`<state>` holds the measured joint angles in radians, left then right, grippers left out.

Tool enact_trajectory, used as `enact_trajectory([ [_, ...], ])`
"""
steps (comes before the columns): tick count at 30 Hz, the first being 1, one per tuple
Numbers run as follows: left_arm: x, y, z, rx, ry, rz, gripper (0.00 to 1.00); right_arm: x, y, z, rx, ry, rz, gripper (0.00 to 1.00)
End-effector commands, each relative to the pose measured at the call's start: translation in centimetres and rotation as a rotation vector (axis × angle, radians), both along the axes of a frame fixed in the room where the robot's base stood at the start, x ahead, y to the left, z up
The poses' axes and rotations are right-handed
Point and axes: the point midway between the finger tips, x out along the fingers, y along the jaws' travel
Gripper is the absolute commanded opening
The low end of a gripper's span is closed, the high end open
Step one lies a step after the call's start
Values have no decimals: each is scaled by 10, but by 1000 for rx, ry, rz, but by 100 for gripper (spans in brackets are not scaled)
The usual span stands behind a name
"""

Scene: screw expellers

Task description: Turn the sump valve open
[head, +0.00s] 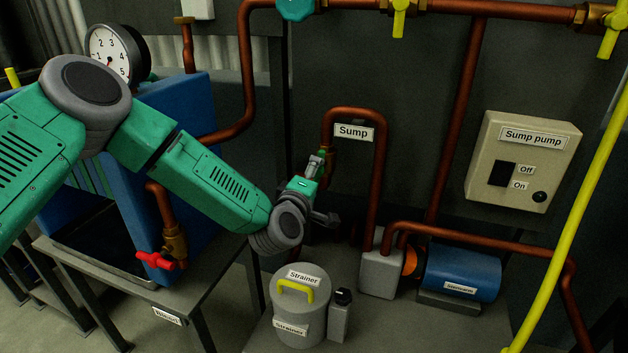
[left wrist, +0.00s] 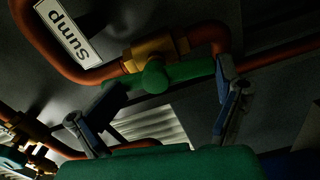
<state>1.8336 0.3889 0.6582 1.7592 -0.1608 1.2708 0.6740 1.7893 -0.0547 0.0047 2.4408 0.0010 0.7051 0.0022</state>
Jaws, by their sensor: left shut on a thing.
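The sump valve (head: 330,158) sits on the copper pipe beside the "Sump" label (head: 353,132), partly hidden by my left gripper (head: 319,178). In the left wrist view the valve has a brass body (left wrist: 156,49) and a green handle (left wrist: 155,78) with a bar reaching right. My left gripper shows there too (left wrist: 168,82), its two fingers set wide on either side of the handle. It is shut on the handle, with the right fingertip at the end of the bar. The exact contact at the left fingertip is dark. My right gripper is not in view.
A grey strainer (head: 299,322) with a yellow handle stands below the gripper. A sump pump box (head: 523,160) is on the wall at right, above a blue motor (head: 462,268). A red-handled valve (head: 158,261) and a blue tank (head: 195,105) are at left. Copper pipes surround the valve.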

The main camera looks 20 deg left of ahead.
Motion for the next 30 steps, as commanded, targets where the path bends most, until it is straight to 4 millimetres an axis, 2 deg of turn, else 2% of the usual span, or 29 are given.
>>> enact_trajectory([
  [1, 9, 5, 14, -38, -30, 17, 56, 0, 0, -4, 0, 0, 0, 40],
  [12, 9, 7, 14, -195, -24, 17, 55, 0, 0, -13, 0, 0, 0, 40],
  [29, 9, 9, 15, -225, -24, 20, 55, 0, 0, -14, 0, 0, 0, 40],
  [30, 9, 9, 15, -225, -24, 20, 98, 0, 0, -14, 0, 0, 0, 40],
])
